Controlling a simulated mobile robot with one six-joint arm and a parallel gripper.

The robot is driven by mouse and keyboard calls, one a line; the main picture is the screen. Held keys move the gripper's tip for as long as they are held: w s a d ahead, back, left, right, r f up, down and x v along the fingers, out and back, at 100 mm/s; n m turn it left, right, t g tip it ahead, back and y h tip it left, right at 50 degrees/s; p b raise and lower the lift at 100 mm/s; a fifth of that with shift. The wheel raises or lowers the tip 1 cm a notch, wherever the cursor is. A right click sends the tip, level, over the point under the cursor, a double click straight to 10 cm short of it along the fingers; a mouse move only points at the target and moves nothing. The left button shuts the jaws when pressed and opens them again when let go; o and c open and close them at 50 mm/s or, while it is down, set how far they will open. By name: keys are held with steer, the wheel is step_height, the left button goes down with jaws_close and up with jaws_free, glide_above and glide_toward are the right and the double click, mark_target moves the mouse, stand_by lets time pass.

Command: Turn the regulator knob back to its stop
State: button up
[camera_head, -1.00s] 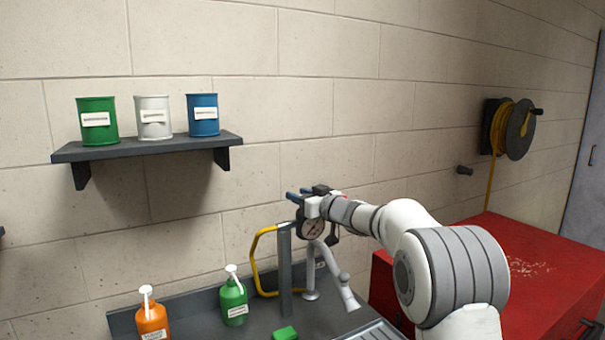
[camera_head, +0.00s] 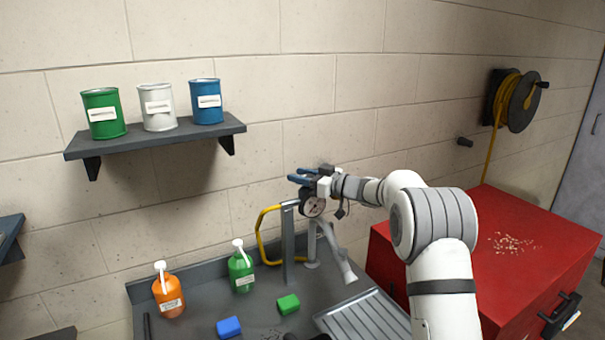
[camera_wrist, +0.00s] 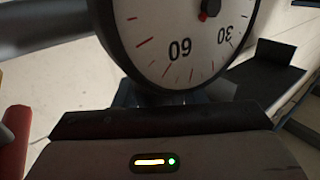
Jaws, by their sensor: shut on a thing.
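The regulator's round white gauge (camera_head: 313,206) sits at the top of a grey post at the back of the counter. The blue fingers (camera_wrist: 172,95) show partly behind the dial's lower edge. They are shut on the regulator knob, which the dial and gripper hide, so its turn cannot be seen.
A yellow hose (camera_head: 262,232) loops left of the post. An orange bottle (camera_head: 169,292), a green bottle (camera_head: 241,270), a green block (camera_head: 288,304) and a blue block (camera_head: 229,327) stand on the counter. A shelf (camera_head: 155,144) with cans is upper left; a red cabinet (camera_head: 490,270) is right.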

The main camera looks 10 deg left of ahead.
steer(key=o, duration=1)
steer(key=b+v, duration=0.2)
steer(key=v, duration=0.6)
